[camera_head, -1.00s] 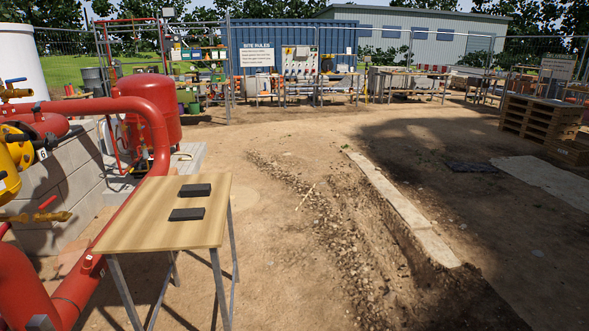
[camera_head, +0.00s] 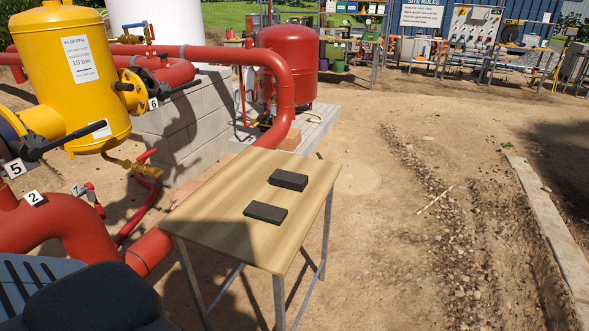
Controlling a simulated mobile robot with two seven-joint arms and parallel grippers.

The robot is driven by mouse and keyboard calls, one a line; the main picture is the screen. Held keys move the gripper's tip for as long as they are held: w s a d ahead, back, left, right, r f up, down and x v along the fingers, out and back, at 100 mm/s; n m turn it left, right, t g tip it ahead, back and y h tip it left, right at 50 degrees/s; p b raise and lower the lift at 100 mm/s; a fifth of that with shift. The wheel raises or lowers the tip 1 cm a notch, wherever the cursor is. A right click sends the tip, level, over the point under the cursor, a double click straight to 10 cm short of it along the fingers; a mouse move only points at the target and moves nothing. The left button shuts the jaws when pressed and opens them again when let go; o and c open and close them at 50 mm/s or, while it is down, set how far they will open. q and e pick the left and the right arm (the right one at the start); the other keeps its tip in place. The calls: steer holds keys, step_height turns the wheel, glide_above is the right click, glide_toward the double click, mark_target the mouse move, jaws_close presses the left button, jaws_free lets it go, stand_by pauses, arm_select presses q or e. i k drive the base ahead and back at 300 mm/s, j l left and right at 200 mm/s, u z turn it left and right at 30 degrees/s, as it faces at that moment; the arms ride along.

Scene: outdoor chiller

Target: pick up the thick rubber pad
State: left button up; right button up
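Two dark, flat, block-like pads lie apart on a light wooden table. The farther pad (camera_head: 288,180) is near the table's far right edge. The nearer pad (camera_head: 265,213) lies in front of it and a little to the left. The farther one looks slightly thicker, but I cannot tell for sure. Neither of my grippers shows in the head view, and nothing touches the pads.
The table (camera_head: 215,215) has thin metal legs. Red pipes (camera_head: 275,75) and a yellow vessel (camera_head: 75,80) stand to its left and behind. A red tank (camera_head: 290,62) stands on a plinth farther back. Open dirt lies to the right, with a trench and concrete kerb (camera_head: 550,225).

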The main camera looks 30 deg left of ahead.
mark_target(288, 179)
steer(key=i+l+u, duration=0.1)
steer(key=i+u, duration=0.35)
steer(key=i+l+u, duration=0.25)
steer(key=u, duration=0.15)
steer(key=i+l+u, duration=0.95)
steer(key=l+u, duration=0.15)
steer(key=l, duration=0.15)
steer(key=i+l+u, duration=0.2)
steer(key=l, duration=0.25)
steer(key=k, duration=0.1)
